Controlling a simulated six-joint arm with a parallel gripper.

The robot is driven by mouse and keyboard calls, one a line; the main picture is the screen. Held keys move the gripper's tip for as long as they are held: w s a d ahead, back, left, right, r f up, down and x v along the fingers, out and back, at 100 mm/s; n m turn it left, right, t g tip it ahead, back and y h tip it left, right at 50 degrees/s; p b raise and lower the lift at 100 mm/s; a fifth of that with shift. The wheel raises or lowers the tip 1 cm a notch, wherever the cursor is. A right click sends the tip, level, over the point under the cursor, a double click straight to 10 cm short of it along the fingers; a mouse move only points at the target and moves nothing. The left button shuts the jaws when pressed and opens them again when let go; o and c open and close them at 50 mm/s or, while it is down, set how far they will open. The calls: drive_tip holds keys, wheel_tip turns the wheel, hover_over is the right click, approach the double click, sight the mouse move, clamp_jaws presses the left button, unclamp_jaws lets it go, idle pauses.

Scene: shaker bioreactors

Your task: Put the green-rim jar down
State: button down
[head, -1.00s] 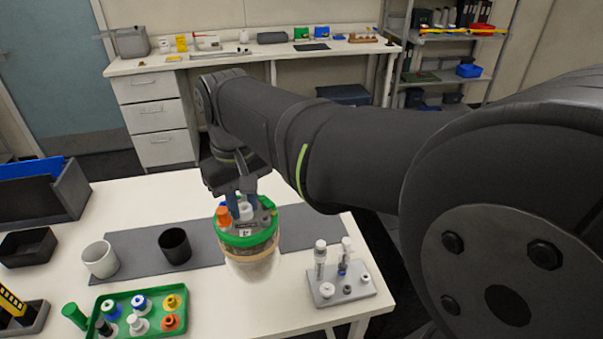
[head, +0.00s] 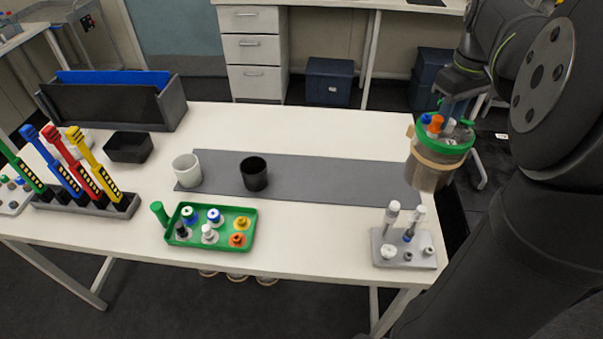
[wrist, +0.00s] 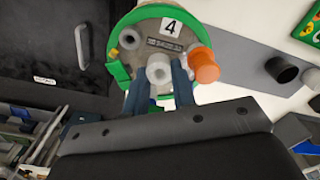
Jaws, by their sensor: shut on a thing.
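The green-rim jar (head: 432,166) is a clear vessel with a tan band and a grey lid with several ports, one orange. It hangs upright from my gripper at the table's right end, overlapping the end of the grey mat. I cannot tell how high its base is. In the wrist view its lid (wrist: 150,35) bears a label "4". My gripper (head: 447,110) is above the lid. In the wrist view its two blue-grey fingers (wrist: 158,84) are shut on the white middle port. The jar's lower part is hidden there.
The grey mat (head: 320,180) is bare between the black cup (head: 254,178) and the jar. A white cup (head: 187,170) stands left. A green tray (head: 250,213) of caps and a grey rack (head: 385,258) with vials stand in front. Dark floor lies past the table's right edge.

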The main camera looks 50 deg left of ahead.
drive_tip(key=shift+w+d, duration=0.6)
drive_tip(key=shift+w, duration=0.05)
drive_tip(key=s+a+f, duration=0.1)
drive_tip(key=a+f, duration=0.9)
drive_tip(key=a, duration=0.1)
drive_tip(key=shift+s+a+f, duration=0.3)
drive_tip(key=shift+f, duration=0.25)
drive_tip(key=c, duration=1.2)
unclamp_jaws()
wheel_tip(320, 180, up, 12)
